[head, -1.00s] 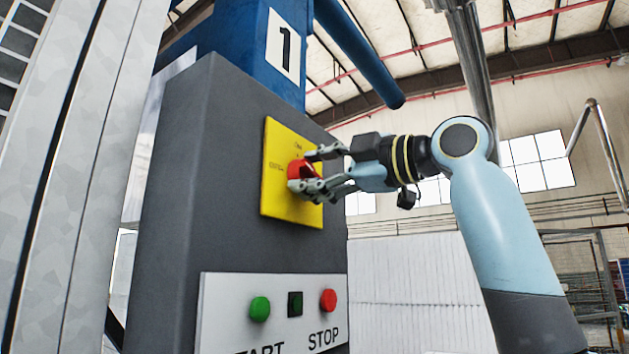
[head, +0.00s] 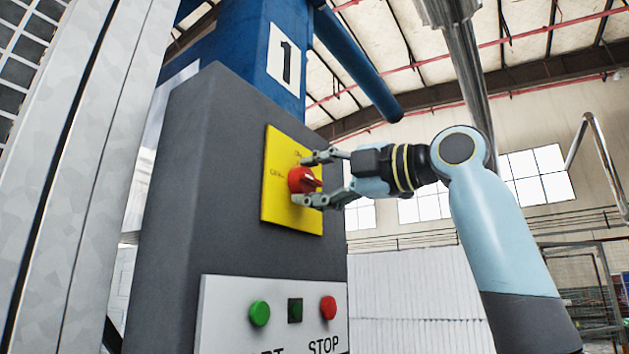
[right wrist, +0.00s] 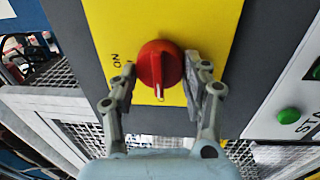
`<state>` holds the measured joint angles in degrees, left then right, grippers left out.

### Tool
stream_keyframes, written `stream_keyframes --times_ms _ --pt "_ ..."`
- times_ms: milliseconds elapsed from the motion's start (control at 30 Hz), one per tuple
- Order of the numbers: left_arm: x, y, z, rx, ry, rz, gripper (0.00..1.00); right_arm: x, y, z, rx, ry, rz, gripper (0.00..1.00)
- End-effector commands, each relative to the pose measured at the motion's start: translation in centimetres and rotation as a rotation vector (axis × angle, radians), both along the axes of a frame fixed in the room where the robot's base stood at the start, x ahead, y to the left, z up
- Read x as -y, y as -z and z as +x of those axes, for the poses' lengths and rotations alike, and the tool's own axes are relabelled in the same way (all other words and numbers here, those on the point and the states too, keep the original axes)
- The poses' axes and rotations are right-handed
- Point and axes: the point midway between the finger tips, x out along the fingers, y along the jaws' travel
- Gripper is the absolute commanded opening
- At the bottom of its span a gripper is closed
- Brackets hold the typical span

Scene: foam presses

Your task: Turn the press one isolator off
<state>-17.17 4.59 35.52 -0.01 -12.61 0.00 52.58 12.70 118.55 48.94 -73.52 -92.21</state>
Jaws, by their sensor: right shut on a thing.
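The press one isolator is a red rotary knob (head: 302,180) on a yellow plate (head: 285,208), on the grey cabinet under the number 1 sign (head: 286,58). The plate has a small mark above the knob and another to its left. In the right wrist view the knob (right wrist: 158,66) has its ridge and white line pointing down the picture, with "ON" printed to its left. My right gripper (head: 314,179) reaches in from the right and is shut on the knob, one finger above and one below. My left gripper is out of view.
Below the plate, a white panel (head: 229,289) carries a green start button (head: 259,313), a dark square (head: 295,310) and a red stop button (head: 328,308). A pale metal post (head: 85,150) stands close on the left. The space right of the cabinet is open.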

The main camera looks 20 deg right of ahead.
Motion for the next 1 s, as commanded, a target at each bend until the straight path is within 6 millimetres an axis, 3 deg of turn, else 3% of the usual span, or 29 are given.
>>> stream_keyframes --times_ms 133,167,333,667,1000 --pt "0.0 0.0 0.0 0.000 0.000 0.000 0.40 0.0 0.2 0.0 -0.005 -0.001 -0.002 0.16" --pt "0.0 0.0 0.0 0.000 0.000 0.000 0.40 0.0 0.2 0.0 -0.005 -0.001 -0.002 0.52" --pt "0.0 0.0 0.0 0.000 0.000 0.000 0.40 0.0 0.1 0.0 -0.004 -0.001 -0.001 0.72" --pt "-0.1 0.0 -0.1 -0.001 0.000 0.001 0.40 0.3 0.1 -0.2 -0.001 0.001 0.000 0.72" --pt "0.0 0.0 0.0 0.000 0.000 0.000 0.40 3.6 0.7 -4.3 -0.001 0.007 -0.007 0.72"
